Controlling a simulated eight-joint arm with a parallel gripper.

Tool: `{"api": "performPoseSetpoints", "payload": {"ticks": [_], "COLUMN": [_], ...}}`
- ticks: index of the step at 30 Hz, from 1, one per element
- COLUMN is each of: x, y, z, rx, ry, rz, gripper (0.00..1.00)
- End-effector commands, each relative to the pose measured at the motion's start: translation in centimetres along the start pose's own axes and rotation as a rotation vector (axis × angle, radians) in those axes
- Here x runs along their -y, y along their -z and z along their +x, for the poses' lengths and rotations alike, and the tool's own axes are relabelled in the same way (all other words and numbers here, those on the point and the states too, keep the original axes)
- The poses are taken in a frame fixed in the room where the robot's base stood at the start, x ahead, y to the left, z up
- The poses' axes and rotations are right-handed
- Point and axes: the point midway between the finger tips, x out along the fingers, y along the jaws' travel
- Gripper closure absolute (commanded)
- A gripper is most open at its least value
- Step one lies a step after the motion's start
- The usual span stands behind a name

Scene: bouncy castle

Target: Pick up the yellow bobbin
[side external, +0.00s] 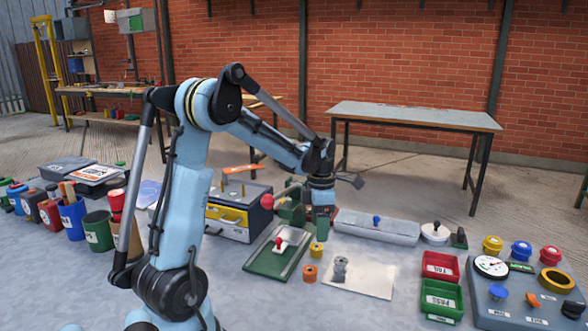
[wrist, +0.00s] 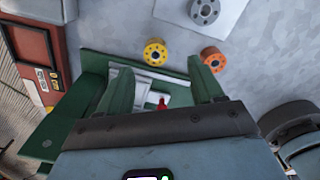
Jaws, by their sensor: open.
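The yellow bobbin (side external: 316,250) stands on the grey table, just right of a green-based board. It also shows in the wrist view (wrist: 155,52), at the board's edge and just beyond my fingertips. My gripper (side external: 321,232) points down above it in the side view, with green fingers. In the wrist view my gripper (wrist: 159,66) is open and empty, one finger to each side of the bobbin's line. The fingers look apart from the bobbin; the exact height gap is hard to tell.
An orange bobbin (side external: 310,272) stands close by. A grey bobbin (side external: 340,268) stands on a white sheet (side external: 375,276). The green-based board (side external: 262,264) carries a red-knobbed device. Red (side external: 440,266) and green (side external: 441,300) trays stand right. A drawer box (side external: 238,215) stands behind.

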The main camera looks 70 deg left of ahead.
Motion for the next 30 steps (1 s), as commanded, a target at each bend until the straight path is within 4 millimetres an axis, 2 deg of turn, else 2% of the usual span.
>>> {"api": "performPoseSetpoints", "payload": {"ticks": [3, 11, 21, 30], "x": [-0.1, -0.3, -0.8, -0.8], "y": [0.0, -0.1, -0.1, -0.1], "z": [1.3, 2.8, 6.8, 7.0], "rx": [0.0, 0.0, 0.001, 0.001], "ry": [0.0, -0.001, -0.001, -0.001], "rz": [0.001, 0.001, 0.002, 0.002], "gripper": [0.33, 0.33, 0.33, 0.35]}}
